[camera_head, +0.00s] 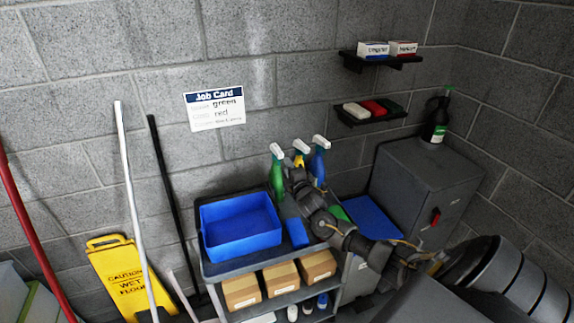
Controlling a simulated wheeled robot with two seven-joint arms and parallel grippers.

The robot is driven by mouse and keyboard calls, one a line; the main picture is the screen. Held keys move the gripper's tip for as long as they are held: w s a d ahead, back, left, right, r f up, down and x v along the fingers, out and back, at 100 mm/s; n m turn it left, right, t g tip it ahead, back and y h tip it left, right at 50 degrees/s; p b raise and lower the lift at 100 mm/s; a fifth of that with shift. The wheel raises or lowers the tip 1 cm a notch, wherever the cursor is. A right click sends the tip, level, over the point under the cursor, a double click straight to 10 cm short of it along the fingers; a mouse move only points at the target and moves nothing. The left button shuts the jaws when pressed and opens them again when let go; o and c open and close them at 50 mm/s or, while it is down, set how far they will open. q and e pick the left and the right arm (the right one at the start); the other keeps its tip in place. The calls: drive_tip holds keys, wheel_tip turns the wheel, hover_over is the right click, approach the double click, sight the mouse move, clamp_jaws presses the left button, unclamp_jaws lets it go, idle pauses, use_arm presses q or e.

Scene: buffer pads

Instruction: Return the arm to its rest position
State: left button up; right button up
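My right arm comes in from the lower right and reaches over the grey cart (213,272). My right gripper (294,176) is at the cart's back edge, beside the spray bottles. Its fingers are small and dark, so I cannot tell whether they are open or shut. A green spray bottle (277,175) stands just left of it, and a yellow one (300,156) and a blue one (319,163) stand behind or right of it. I cannot tell whether it touches any bottle. My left gripper is not in view.
The cart holds a blue bin (240,245), a blue block (297,232) and cardboard boxes (242,291). A blue mat (372,217) lies beside the grey cabinet (425,180). Wall shelves hold pads (374,110) and small boxes (372,50). A yellow wet-floor sign (122,270) stands left.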

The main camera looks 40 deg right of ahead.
idle(0.5)
drive_tip(key=s+a+f+m+g+y, duration=0.4)
drive_tip(key=s+a+f+m+g, duration=0.2)
drive_tip(key=s+a+f, duration=0.8)
drive_tip(key=s+a+m+g+y, duration=0.1)
drive_tip(key=s+a+m+g, duration=0.4)
drive_tip(key=s, duration=0.9)
drive_tip(key=s+a+m+g+y, duration=0.1)
drive_tip(key=s+a+m+g, duration=0.1)
drive_tip(key=s+a, duration=0.85)
drive_tip(key=s+d+f+g+b, duration=0.15)
drive_tip(key=f+b, duration=0.25)
drive_tip(key=f, duration=1.3)
drive_tip(key=s+d+f+b, duration=0.1)
drive_tip(key=s+f+b, duration=0.25)
drive_tip(key=f, duration=1.45)
drive_tip(key=s+d+f+b, duration=0.1)
drive_tip(key=s+f+b, duration=0.2)
drive_tip(key=s+f, duration=0.5)
drive_tip(key=s+d+f+g+b, duration=0.1)
drive_tip(key=s+d+f+b, duration=0.1)
drive_tip(key=s+f, duration=0.6)
wheel_tip(320, 180, down, 5)
drive_tip(key=shift+r+b, duration=0.2)
drive_tip(key=shift+b, duration=0.7)
